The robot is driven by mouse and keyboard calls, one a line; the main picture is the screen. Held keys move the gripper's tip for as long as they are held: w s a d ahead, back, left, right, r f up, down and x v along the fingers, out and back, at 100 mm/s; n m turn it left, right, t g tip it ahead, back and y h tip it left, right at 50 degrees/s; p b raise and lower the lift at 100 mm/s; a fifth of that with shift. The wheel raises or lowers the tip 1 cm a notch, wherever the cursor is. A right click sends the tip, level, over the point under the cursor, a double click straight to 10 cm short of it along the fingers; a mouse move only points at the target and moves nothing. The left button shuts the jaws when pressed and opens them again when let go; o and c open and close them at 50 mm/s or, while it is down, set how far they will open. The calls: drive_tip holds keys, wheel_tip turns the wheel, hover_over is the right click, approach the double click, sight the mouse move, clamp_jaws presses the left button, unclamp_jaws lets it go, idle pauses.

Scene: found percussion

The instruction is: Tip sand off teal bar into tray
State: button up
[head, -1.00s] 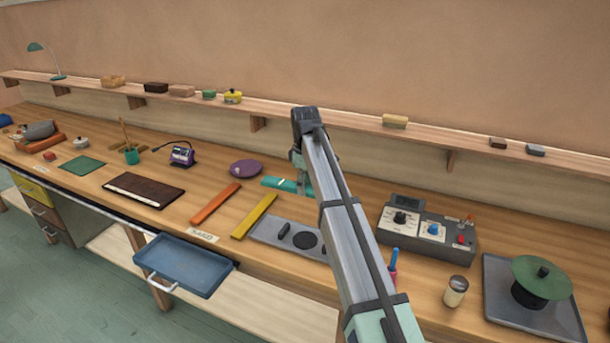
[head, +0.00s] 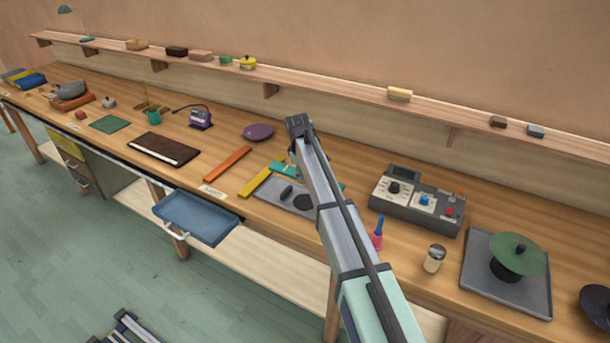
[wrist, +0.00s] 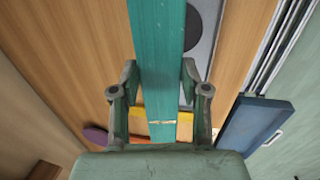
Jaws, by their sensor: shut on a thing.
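The teal bar (wrist: 157,45) runs lengthwise between the fingers of my gripper (wrist: 160,85) in the wrist view, and my gripper is shut on it. In the head view the bar (head: 284,168) shows beside my arm, over the bench near the yellow bar; my arm hides part of it and most of the gripper. A thin pale line crosses the bar near the palm; I cannot tell whether it is sand. The blue tray (head: 197,217) juts out from the bench's front edge, left of the bar. It also shows at the right in the wrist view (wrist: 252,125).
An orange bar (head: 228,163) and a yellow bar (head: 255,182) lie on the bench. A grey plate (head: 270,196) with a black disc lies beside them. A purple dish (head: 258,132) is behind. A control box (head: 418,203) stands to the right. Floor before the tray is clear.

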drive_tip(key=shift+s+f+t+h+b, duration=0.1)
drive_tip(key=shift+f+t+h+b, duration=0.75)
drive_tip(key=shift+b, duration=1.2)
drive_tip(key=shift+f+t+h+b, duration=0.1)
drive_tip(key=shift+f+t+b, duration=0.4)
drive_tip(key=shift+t+b, duration=1.2)
drive_tip(key=b, duration=0.2)
drive_tip(key=shift+f+b, duration=0.15)
drive_tip(key=shift+b, duration=0.2)
drive_tip(key=shift+t+h+b, duration=0.25)
drive_tip(key=shift+t+b, duration=0.1)
drive_tip(key=shift+b, duration=0.15)
drive_tip(key=shift+r+p, duration=0.2)
drive_tip(key=shift+p, duration=0.1)
drive_tip(key=p, duration=0.1)
drive_tip(key=r+g+p, duration=0.1)
drive_tip(key=shift+w+p, duration=0.2)
drive_tip(key=shift+p, duration=0.2)
wheel_tip(320, 180, up, 2)
drive_tip(key=g+y+p, duration=0.2)
drive_tip(key=g+p, duration=0.2)
drive_tip(key=p, duration=0.5)
drive_tip(key=shift+r+g, duration=0.15)
drive_tip(key=shift+g, duration=0.15)
drive_tip(key=shift+r+g+y+p, duration=0.2)
drive_tip(key=shift+g+y+p, duration=0.35)
drive_tip(key=shift+p, duration=0.2)
drive_tip(key=shift+w+g, duration=0.1)
drive_tip(key=shift+g, duration=0.25)
drive_tip(key=shift+s, duration=0.25)
